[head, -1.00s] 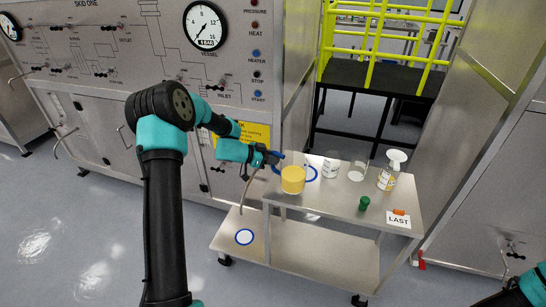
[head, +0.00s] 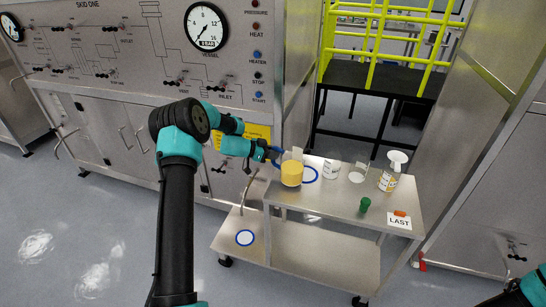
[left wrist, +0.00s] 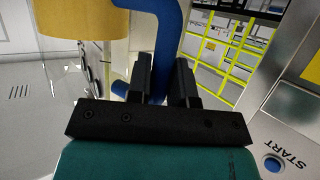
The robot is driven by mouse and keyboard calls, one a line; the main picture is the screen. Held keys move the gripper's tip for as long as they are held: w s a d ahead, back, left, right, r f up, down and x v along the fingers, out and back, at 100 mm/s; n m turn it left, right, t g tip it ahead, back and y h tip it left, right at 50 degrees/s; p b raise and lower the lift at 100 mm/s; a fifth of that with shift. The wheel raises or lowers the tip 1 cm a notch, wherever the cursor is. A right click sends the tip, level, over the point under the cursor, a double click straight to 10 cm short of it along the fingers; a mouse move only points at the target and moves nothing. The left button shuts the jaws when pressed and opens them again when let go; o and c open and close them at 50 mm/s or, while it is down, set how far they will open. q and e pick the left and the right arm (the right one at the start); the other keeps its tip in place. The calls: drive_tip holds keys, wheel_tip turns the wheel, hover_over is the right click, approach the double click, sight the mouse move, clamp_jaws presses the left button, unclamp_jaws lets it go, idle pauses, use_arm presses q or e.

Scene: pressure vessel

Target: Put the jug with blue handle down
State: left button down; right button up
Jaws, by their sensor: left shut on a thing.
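The jug with the blue handle (head: 291,175) is clear at the top and holds something yellow. It is roughly upright at the left end of the cart top, beside a blue ring mark (head: 316,175). I cannot tell whether its base touches the top. My left gripper (head: 273,154) is shut on its blue handle. In the left wrist view the blue handle (left wrist: 172,35) passes between the fingers (left wrist: 163,82), and the jug's yellow part (left wrist: 82,30) shows at upper left. Only part of my right arm shows at bottom right; its gripper is out of view.
The skid panel (head: 130,60) rises behind.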

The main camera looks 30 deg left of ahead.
use_arm(q)
drive_tip(key=shift+f, duration=0.95)
drive_tip(key=c, duration=1)
unclamp_jaws()
drive_tip(key=v, duration=1.2)
drive_tip(key=shift+a, duration=0.1)
